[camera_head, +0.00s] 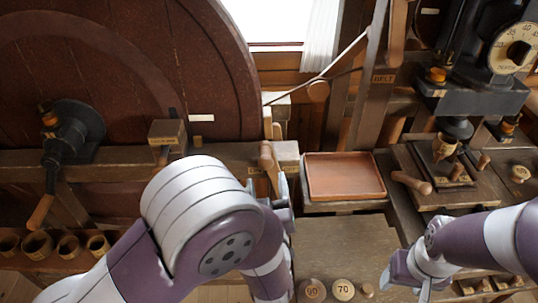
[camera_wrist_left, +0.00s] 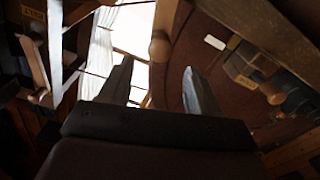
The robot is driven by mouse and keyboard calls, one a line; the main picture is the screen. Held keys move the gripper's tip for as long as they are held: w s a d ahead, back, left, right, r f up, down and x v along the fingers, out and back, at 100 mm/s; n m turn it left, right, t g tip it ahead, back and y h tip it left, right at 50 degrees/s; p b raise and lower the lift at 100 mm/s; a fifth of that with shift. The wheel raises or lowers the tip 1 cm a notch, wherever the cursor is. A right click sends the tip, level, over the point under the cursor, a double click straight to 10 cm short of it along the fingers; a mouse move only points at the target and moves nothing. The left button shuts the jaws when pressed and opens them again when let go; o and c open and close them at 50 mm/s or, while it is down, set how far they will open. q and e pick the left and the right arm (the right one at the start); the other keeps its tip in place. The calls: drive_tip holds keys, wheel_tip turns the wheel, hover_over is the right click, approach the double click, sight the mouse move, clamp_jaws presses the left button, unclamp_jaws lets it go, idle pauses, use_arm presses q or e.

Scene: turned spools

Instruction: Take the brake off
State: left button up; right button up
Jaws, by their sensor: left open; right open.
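A large dark red wheel (camera_head: 110,60) fills the back left, and it also shows in the left wrist view (camera_wrist_left: 222,75). An upright wooden lever (camera_head: 267,158) stands at the wheel's right edge; I cannot read a brake label on it. A wooden block (camera_head: 167,132) sits on the beam against the wheel. My left gripper (camera_head: 283,192) is just in front of the lever, partly hidden by my arm. My right gripper (camera_head: 405,277) is open and empty at front right.
A reddish tray (camera_head: 345,176) lies right of the lever. A post labelled BELT (camera_head: 383,78) rises behind it. A black machine with a dial (camera_head: 512,48) stands at back right. Knobs marked 90 (camera_head: 312,291) and 70 (camera_head: 343,290) are in front. The bench middle (camera_head: 345,245) is clear.

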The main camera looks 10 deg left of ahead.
sight(266, 166)
use_arm(q)
drive_tip(key=p+x, duration=0.1)
drive_tip(key=x, duration=0.8)
drive_tip(key=shift+w, duration=0.25)
clamp_jaws()
